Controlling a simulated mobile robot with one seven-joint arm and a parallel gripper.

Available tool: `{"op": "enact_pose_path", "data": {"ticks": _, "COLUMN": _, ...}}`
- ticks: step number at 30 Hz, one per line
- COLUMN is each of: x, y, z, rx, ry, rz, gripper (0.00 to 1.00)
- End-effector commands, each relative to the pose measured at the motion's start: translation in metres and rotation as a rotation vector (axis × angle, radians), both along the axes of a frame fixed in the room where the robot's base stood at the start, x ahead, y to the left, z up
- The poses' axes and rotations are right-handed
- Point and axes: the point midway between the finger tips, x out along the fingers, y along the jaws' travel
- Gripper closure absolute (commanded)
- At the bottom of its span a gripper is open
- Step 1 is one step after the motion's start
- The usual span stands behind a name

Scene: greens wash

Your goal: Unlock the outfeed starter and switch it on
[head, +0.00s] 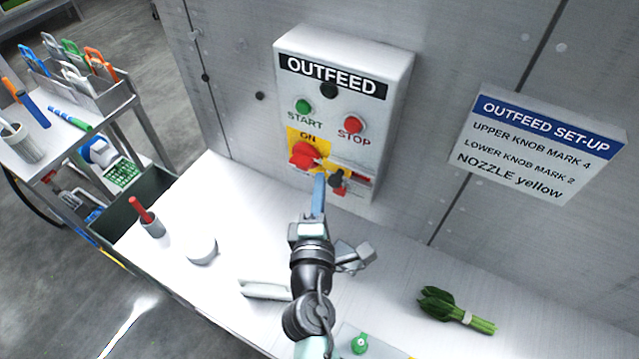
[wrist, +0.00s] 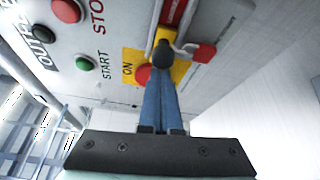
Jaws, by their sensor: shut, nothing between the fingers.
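The outfeed starter (head: 390,75) is a grey wall box with a red rotary switch (head: 302,155) on a yellow plate marked ON. Beside the switch is a small dark piece (head: 337,178); in the wrist view it is a black rounded end (wrist: 163,52) at my fingertips. A red part (wrist: 204,52) with a grey metal loop sits next to it, perhaps a padlock. My gripper (head: 319,183) is shut and empty, its blue fingers pointing at the box just below the switch. In the wrist view the fingers partly cover the red switch (wrist: 143,72). I cannot tell whether the fingertips touch the black piece.
A green START button (head: 303,106) and red STOP button (head: 354,124) sit above the switch. A sign (head: 545,143) is on the wall at right. The counter holds bound greens (head: 455,310), a white round thing (head: 201,250) and a red-handled tool (head: 141,212). A cart stands left.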

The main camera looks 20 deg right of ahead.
Motion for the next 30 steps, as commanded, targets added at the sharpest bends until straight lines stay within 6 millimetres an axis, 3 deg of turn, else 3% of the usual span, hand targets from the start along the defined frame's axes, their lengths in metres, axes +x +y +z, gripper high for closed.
{"op": "enact_pose_path", "data": {"ticks": 8, "x": -0.002, "y": -0.002, "z": 0.0, "rx": 0.0, "ry": 0.001, "rz": -0.001, "gripper": 1.0}}
{"op": "enact_pose_path", "data": {"ticks": 17, "x": -0.035, "y": -0.027, "z": 0.001, "rx": 0.001, "ry": 0.0, "rz": -0.003, "gripper": 1.0}}
{"op": "enact_pose_path", "data": {"ticks": 30, "x": -0.036, "y": -0.03, "z": 0.0, "rx": 0.0, "ry": 0.0, "rz": -0.007, "gripper": 1.0}}
